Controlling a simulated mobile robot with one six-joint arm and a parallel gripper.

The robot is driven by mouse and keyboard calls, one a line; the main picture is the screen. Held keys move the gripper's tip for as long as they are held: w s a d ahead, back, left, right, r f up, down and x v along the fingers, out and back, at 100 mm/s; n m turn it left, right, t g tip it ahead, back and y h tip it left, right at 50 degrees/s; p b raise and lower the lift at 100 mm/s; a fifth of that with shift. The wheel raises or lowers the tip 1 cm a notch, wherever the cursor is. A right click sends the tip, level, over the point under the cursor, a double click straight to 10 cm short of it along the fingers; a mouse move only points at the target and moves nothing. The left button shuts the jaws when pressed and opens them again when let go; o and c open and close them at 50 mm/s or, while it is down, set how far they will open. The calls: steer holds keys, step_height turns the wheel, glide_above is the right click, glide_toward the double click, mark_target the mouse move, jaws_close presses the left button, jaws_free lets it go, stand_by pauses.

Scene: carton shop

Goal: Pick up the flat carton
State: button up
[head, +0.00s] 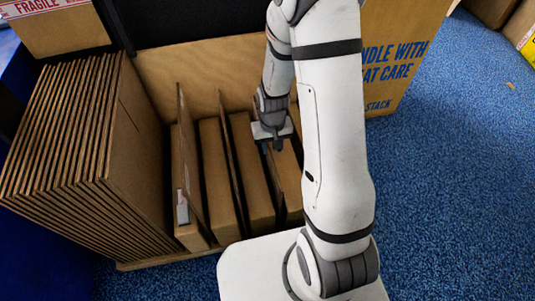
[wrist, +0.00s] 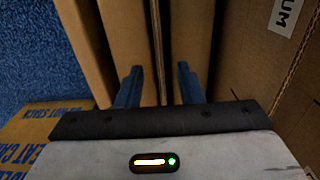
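Several thin flat cartons stand on edge between thicker brown boxes in a wooden rack. One thin flat carton (head: 271,182) stands under my gripper (head: 278,146); its corrugated edge (wrist: 157,45) also shows in the wrist view. My gripper is open, its two blue fingers (wrist: 159,86) apart, one on each side of that edge. Brown box faces lie close outside it on both sides. I cannot tell whether the fingers touch anything. My arm hides the right part of the rack in the head view.
A tight stack of upright cardboard sheets (head: 70,160) fills the left. Another thin sheet with a white label (head: 182,207) stands in the rack. A large carton with blue print (head: 400,60) stands behind right. Blue carpet (head: 460,180) is clear at right.

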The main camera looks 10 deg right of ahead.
mark_target(271, 161)
steer(key=shift+w+f, duration=0.15)
steer(key=shift+f, duration=0.65)
step_height(271, 161, down, 8)
steer(key=b, duration=0.3)
steer(key=shift+b, duration=0.3)
steer(key=shift+r, duration=0.15)
steer(key=shift+c, duration=0.3)
jaws_close()
